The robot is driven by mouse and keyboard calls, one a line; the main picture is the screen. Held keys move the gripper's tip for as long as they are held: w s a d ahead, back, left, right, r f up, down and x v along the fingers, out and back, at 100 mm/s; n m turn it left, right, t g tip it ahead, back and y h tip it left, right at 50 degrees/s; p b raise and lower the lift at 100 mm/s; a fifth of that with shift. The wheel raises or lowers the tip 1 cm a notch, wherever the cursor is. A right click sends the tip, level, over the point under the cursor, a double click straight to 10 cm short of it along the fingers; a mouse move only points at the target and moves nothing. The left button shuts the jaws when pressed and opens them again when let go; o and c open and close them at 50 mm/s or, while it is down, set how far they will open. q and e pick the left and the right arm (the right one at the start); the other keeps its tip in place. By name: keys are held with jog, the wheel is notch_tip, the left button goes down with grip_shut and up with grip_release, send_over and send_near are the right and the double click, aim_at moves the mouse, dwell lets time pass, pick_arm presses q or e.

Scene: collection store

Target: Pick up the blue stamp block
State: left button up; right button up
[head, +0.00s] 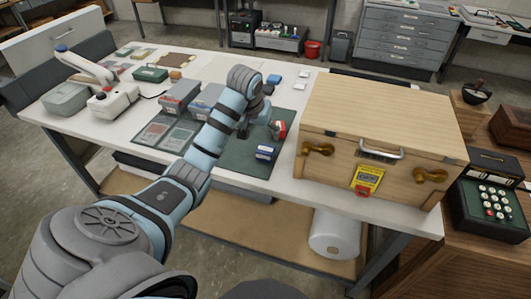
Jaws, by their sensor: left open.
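A small blue block (265,152) with a pale band sits on the dark green mat (235,167), near the front edge of the white table. Another small blue item (273,79) lies farther back, beyond my wrist; I cannot tell for sure which is the stamp block, though the one on the mat looks block-like. My left gripper (243,131) is over the mat, pointing down, behind and left of the front blue block and apart from it. It is open, its fingers small and dark in view. A red and grey item (278,130) is just right of the gripper. My right gripper is out of view.
A large wooden case (375,125) with a metal handle stands right of the mat. Grey boxes (180,97) stand to the left, partly beside my arm. White table space (210,68) is clear farther back.

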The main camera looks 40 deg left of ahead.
aim_at(265, 149)
pick_arm(q)
jog(key=b+x, duration=0.2)
jog(key=x, duration=1.2)
jog(key=shift+r, duration=0.1)
jog(key=c, duration=1.3)
jog(key=shift+o, duration=0.2)
notch_tip(265, 149, up, 20)
jog(key=p, duration=0.1)
